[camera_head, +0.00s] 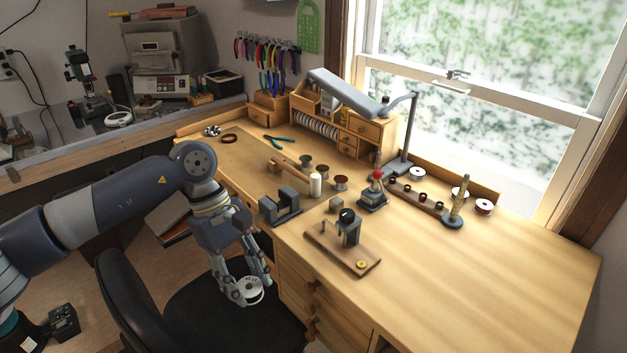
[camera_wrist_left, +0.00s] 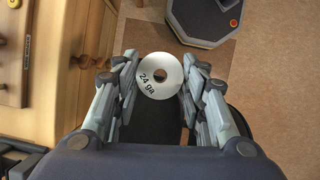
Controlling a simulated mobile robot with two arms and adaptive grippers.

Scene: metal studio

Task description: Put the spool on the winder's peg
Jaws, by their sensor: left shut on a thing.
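A white spool marked "24 ga" (camera_wrist_left: 160,76) with a dark hole in its middle is between the fingertips of my left gripper (camera_wrist_left: 158,88). In the head view the spool (camera_head: 249,291) hangs at the tips of my left gripper (camera_head: 240,287), over the black chair and in front of the bench, below its top. The fingers are shut on it. What appears to be the winder (camera_head: 343,249), a wooden board with a dark metal upright and a small yellow disc, stands on the bench to the upper right of the gripper. I cannot make out its peg clearly. My right gripper is not seen.
The wooden bench edge and drawers (camera_head: 305,305) lie between gripper and winder. A grey block vise (camera_head: 281,207) is at the near edge. Several spools, a red-knobbed tool (camera_head: 373,189) and a lamp (camera_head: 347,91) stand behind. The bench's right side (camera_head: 470,285) is clear.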

